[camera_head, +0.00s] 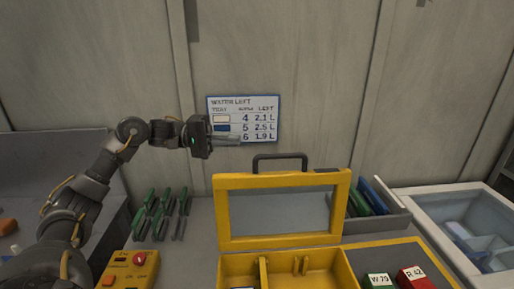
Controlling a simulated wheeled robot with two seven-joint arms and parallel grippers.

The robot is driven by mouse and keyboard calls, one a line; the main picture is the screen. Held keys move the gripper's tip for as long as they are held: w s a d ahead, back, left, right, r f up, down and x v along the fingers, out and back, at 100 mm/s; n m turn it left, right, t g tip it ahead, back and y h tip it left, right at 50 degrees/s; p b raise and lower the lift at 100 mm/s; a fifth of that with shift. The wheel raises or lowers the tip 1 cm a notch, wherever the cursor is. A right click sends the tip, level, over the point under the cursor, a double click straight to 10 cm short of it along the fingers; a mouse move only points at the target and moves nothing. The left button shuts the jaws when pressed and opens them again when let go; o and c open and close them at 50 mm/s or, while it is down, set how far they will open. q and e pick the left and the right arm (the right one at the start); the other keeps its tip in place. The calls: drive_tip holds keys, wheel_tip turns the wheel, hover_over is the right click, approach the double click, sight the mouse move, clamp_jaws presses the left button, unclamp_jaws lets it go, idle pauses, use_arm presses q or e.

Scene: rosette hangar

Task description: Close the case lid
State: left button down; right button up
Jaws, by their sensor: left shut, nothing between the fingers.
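The yellow case stands open on the bench. Its lid (335,211) is upright, a yellow frame around a grey see-through panel, with a dark handle (280,158) on its top edge. The case's yellow tray (283,259) is in front of the lid, its near part cut off by the frame. My left gripper (236,140) is shut and empty, in the air above and left of the lid, apart from it, in front of the wall sign. My right gripper is not in view.
A sign (250,106) hangs on the wall. A yellow control box (128,268) with a red button sits left of the case, with green-handled tools (163,207) behind it. A grey bin (385,218) and a pale tub (424,208) stand to the right. Blocks (413,277) lie near the front right.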

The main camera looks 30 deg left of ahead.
use_arm(q)
drive_tip(key=d+p, duration=0.4)
drive_tip(key=d, duration=0.7)
drive_tip(key=shift+w+d+p, duration=0.15)
drive_tip(key=shift+w+p, duration=0.15)
drive_tip(key=shift+p, duration=0.05)
